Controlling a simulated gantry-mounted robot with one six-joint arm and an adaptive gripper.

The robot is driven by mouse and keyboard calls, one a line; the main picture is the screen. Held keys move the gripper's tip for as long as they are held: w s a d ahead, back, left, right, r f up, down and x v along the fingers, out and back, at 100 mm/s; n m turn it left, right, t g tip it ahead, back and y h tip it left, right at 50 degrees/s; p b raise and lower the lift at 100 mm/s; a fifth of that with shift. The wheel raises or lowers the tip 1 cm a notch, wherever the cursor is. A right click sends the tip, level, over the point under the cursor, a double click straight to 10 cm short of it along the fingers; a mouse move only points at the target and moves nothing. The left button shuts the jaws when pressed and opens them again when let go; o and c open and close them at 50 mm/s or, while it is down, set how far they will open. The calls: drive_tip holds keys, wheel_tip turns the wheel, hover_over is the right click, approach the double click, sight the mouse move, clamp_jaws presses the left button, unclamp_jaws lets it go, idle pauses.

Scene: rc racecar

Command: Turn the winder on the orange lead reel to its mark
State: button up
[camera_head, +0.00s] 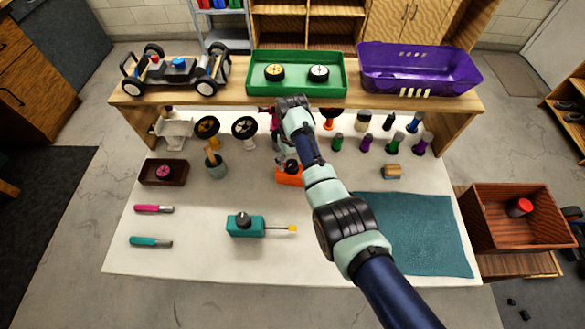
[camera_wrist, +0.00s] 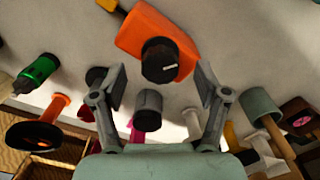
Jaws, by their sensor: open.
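The orange lead reel (camera_head: 288,178) lies on the white worktop, partly hidden behind my arm in the head view. In the wrist view its orange body (camera_wrist: 140,32) reaches up and left. Its winder, a dark round knob (camera_wrist: 159,61) with a short white line on top, stands at the body's near end. My gripper (camera_wrist: 160,82) is open and empty, its two grey fingers apart. The winder shows between and slightly beyond the fingertips, with no visible contact. In the head view my gripper (camera_head: 283,160) is beside the reel, mostly hidden. I cannot make out a target mark on the body.
A teal reel (camera_head: 246,227) with a yellow-tipped lead lies front left. Several coloured bottles stand at the back right, under the shelf. A teal mat (camera_head: 415,235) lies at right.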

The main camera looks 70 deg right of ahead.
drive_tip(key=shift+f, duration=0.45)
drive_tip(key=shift+r, duration=0.1)
drive_tip(key=shift+r+n+p, duration=0.1)
drive_tip(key=shift+n+p, duration=0.25)
drive_tip(key=shift+n, duration=1.75)
drive_tip(key=n+p, duration=0.1)
drive_tip(key=n, duration=0.4)
drive_tip(key=n+p, duration=0.1)
drive_tip(key=n, duration=1)
drive_tip(key=c, duration=1.3)
